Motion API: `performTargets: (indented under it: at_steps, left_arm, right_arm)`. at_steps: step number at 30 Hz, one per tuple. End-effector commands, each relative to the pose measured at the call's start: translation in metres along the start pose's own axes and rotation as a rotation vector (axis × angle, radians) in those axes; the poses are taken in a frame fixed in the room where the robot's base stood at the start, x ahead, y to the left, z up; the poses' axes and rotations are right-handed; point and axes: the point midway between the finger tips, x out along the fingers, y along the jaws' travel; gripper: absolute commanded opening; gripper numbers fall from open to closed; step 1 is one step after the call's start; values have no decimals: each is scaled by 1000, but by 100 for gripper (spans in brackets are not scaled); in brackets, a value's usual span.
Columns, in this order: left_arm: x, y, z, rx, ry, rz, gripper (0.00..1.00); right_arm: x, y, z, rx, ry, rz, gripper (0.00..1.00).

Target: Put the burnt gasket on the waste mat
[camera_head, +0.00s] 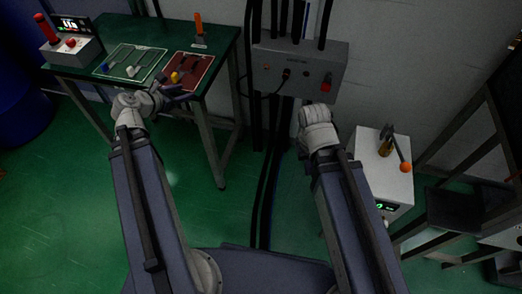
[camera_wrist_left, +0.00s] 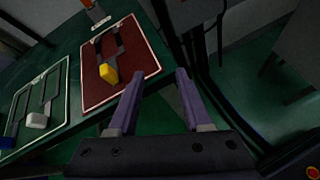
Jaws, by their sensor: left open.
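A dark fork-shaped piece with a yellow block (camera_wrist_left: 109,73) lies on the red mat (camera_wrist_left: 141,50); the mat also shows in the head view (camera_head: 203,66). I cannot tell whether this piece is the burnt gasket. Similar fork-shaped pieces, one with a white block (camera_wrist_left: 37,120) and one with a blue block (camera_head: 104,68), lie on the green white-edged mat (camera_head: 150,58). My left gripper (camera_wrist_left: 157,86) is open and empty, just off the front edge of the red mat; in the head view it is beside the table (camera_head: 185,93). My right gripper's fingers are hidden beyond its wrist.
The green table (camera_head: 110,32) carries a control box (camera_head: 72,48) and an orange-handled tool (camera_head: 199,30). A grey wall box (camera_head: 300,68) with cables is in the middle. A white cabinet (camera_head: 385,170) with a lever stands right. The floor between is open.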

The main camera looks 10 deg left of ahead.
Motion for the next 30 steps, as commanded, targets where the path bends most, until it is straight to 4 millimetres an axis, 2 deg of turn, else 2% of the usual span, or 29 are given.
performTargets:
  at_steps: [1,6,9,12,15,18,22,25,30]
  left_arm:
    - [17,-33,7,152,30,-85,49]
    - [49,-137,11,733,106,-387,49]
    - [55,-195,7,1095,114,-582,49]
    - [53,-245,0,1450,94,-784,49]
    - [45,-286,-7,1785,51,-986,49]
    - [34,-316,-13,2074,-7,-1177,49]
    - [21,-339,-17,2346,-79,-1376,49]
    - [13,-348,-19,2475,-122,-1482,49]
    - [8,-353,-19,2561,-152,-1560,49]
  right_arm:
    - [0,0,0,0,0,0,0]
    - [0,0,0,0,0,0,0]
    - [0,0,0,0,0,0,0]
    - [0,0,0,0,0,0,0]
    - [0,0,0,0,0,0,0]
    - [0,0,0,0,0,0,0]
    - [0,0,0,0,0,0,0]
    - [0,0,0,0,0,0,0]
    - [0,0,0,0,0,0,0]
